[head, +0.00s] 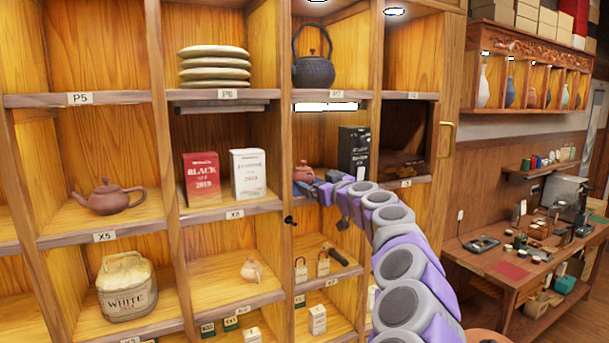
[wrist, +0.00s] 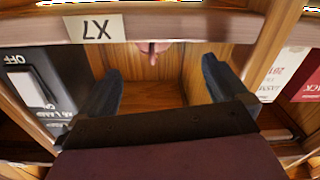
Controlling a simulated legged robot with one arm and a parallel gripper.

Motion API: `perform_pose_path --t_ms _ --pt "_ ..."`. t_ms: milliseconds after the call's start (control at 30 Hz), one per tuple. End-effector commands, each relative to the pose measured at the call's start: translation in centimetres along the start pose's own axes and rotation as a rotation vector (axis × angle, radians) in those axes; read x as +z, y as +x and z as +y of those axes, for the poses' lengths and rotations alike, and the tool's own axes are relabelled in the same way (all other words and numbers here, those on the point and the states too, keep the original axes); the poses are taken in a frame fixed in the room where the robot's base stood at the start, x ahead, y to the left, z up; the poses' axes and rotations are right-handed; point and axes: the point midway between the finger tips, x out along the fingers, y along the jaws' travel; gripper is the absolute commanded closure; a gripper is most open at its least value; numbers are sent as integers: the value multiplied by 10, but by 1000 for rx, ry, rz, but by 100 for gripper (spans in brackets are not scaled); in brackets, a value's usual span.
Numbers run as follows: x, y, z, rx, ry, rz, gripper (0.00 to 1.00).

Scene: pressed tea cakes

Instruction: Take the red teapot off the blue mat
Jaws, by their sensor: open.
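A small red teapot (head: 303,172) sits in the X7 compartment of the wooden shelf, in the head view. In the wrist view, which is upside down, only a small reddish part of it (wrist: 153,52) shows between my fingers, beside the X7 label. My gripper (head: 318,188) is at the front of that compartment, close to the teapot and partly overlapping it. In the wrist view my gripper (wrist: 161,80) is open with nothing between its fingertips that it touches.
A black box (head: 353,150) stands right of the teapot in the same compartment. White (head: 248,173) and red (head: 201,178) boxes stand behind the divider to the left. A larger brown-red teapot (head: 108,198) sits in X5. The shelf edge and dividers (wrist: 190,24) close in around my gripper.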

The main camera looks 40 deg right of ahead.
Motion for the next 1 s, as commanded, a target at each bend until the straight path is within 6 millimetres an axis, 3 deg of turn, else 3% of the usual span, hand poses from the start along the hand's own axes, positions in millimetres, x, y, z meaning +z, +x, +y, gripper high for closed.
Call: perform_pose_path --t_ms 400,1000 --pt "4 39 7 0 4 -5 0" --pt "1 64 5 -2 1 -5 0"
